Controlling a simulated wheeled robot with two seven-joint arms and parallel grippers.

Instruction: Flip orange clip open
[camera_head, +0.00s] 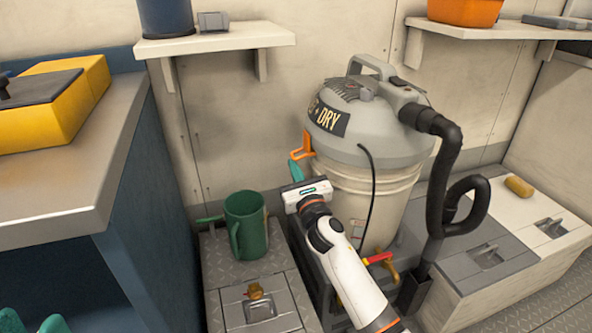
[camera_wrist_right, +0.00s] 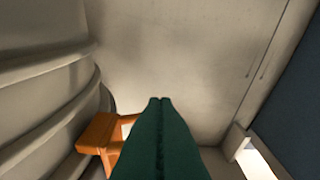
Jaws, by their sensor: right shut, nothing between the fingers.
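The orange clip (camera_head: 303,146) sticks out from the left side of the wet/dry vacuum (camera_head: 362,180), just under its grey lid. It also shows in the right wrist view (camera_wrist_right: 97,133), beside the ribbed drum and partly hidden behind my fingers. My right gripper (camera_head: 295,170) is shut and empty, its dark green fingertips (camera_wrist_right: 160,100) together just below and in front of the clip in the head view. I cannot tell whether they touch it. My left gripper (camera_head: 33,321) shows only as two teal fingertips, apart, at the bottom left corner.
A green mug (camera_head: 250,226) stands on the grey locker left of the vacuum. A black hose (camera_head: 452,160) hangs down the vacuum's right side. A blue-sided bench (camera_head: 70,200) with a yellow box (camera_head: 60,115) is at left. Shelves (camera_head: 222,42) line the wall above.

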